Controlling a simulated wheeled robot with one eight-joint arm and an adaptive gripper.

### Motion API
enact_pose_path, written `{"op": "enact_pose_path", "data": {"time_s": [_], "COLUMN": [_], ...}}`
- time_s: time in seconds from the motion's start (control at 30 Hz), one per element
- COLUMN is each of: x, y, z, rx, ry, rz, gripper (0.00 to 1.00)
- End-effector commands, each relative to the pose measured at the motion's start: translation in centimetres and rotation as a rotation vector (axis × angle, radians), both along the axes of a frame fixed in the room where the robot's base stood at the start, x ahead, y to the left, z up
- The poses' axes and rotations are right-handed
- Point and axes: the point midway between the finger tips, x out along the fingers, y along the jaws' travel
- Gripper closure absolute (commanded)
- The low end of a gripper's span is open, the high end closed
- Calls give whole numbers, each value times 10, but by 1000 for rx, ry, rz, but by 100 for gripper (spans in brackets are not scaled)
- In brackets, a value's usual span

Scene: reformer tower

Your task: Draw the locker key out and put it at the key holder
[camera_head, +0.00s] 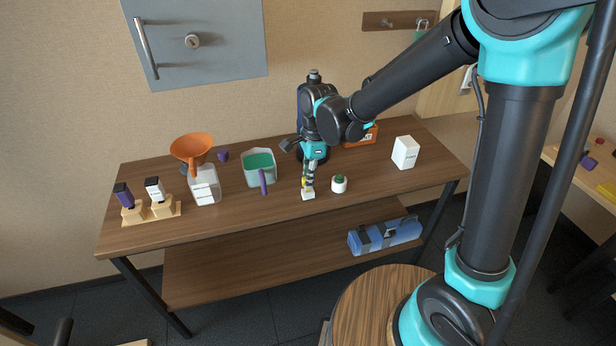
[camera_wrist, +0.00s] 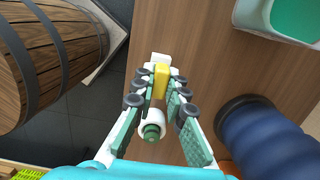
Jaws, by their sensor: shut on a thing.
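My gripper (camera_head: 308,181) points down at the front middle of the wooden table. In the wrist view its fingers (camera_wrist: 161,76) are closed on a small yellow piece (camera_wrist: 161,84), which may be the locker key's head. The yellow piece (camera_head: 304,182) is at a small white block (camera_head: 308,195) on the tabletop; the block also shows in the wrist view (camera_wrist: 160,58). I cannot tell whether the yellow piece sits in the block. The grey locker (camera_head: 230,45) on the wall is closed, and its round lock (camera_head: 192,41) shows no clear key.
A white jar with green lid (camera_head: 339,184) stands close right of my gripper. A green-lined tub (camera_head: 258,170), white bottle (camera_head: 205,187) and orange funnel (camera_head: 192,148) are left. A white box (camera_head: 405,152) stands right. A hook rail (camera_head: 385,21) is on the wall.

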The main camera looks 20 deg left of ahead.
Motion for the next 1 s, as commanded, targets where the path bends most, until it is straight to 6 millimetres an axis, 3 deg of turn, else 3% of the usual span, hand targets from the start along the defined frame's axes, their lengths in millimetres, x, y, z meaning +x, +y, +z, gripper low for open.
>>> {"op": "enact_pose_path", "data": {"time_s": [0.6, 0.63, 0.8, 1.0], "x": [0, 0, 0, 0], "y": [0, 0, 0, 0], "z": [-17, -17, -17, -17], "rx": [0, 0, 0, 0], "ry": [0, 0, 0, 0], "rz": [0, 0, 0, 0], "gripper": [100, 85, 64, 63]}}
